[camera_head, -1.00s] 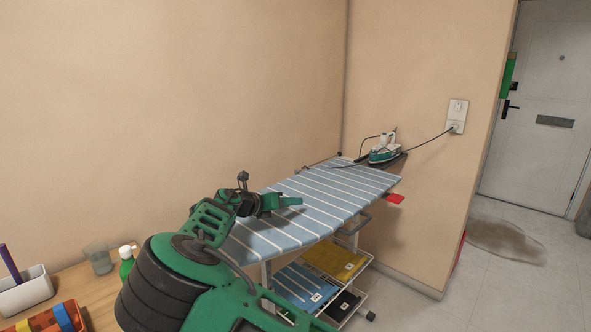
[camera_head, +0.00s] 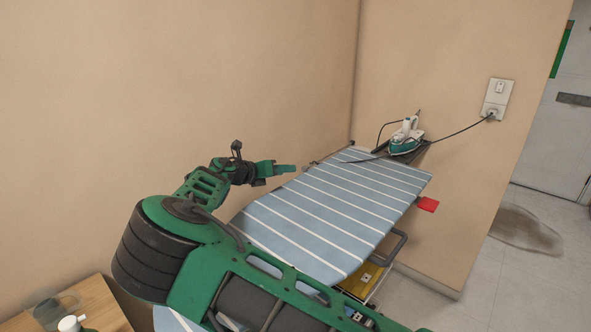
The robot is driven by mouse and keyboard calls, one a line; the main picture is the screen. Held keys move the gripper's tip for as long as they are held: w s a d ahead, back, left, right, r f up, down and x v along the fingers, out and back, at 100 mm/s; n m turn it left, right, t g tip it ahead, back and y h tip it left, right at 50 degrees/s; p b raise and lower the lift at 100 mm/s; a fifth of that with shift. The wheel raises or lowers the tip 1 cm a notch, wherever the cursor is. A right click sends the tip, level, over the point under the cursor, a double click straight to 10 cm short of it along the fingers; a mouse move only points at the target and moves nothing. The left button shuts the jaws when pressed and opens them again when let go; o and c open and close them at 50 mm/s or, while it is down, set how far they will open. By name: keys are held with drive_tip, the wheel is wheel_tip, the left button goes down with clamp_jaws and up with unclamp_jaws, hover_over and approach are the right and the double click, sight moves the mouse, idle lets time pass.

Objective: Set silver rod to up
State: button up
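I cannot pick out a silver rod for certain. A grey bent bar (camera_head: 391,247) shows at the right edge of the ironing board (camera_head: 312,224), low beside its cover. The board has a blue cover with white stripes. My gripper (camera_head: 284,168) is at the left end of the board, near the wall, with green fingertips pointing right. It appears above the board's back edge, apart from the grey bar. The fingers are seen from the side, so their gap is hidden. I see nothing held in them. My arm hides the near part of the board.
A green and white iron (camera_head: 406,136) rests at the board's far end, its cord running to a wall socket (camera_head: 496,100). A red piece (camera_head: 428,204) sticks out at the board's right edge. A wooden table (camera_head: 100,308) with a bottle (camera_head: 72,323) is lower left.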

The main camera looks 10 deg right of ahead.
sight(303, 169)
drive_tip(key=x, duration=0.9)
drive_tip(key=shift+w+d+f, duration=0.2)
drive_tip(key=shift+w+d, duration=0.05)
drive_tip(key=shift+w, duration=0.05)
clamp_jaws()
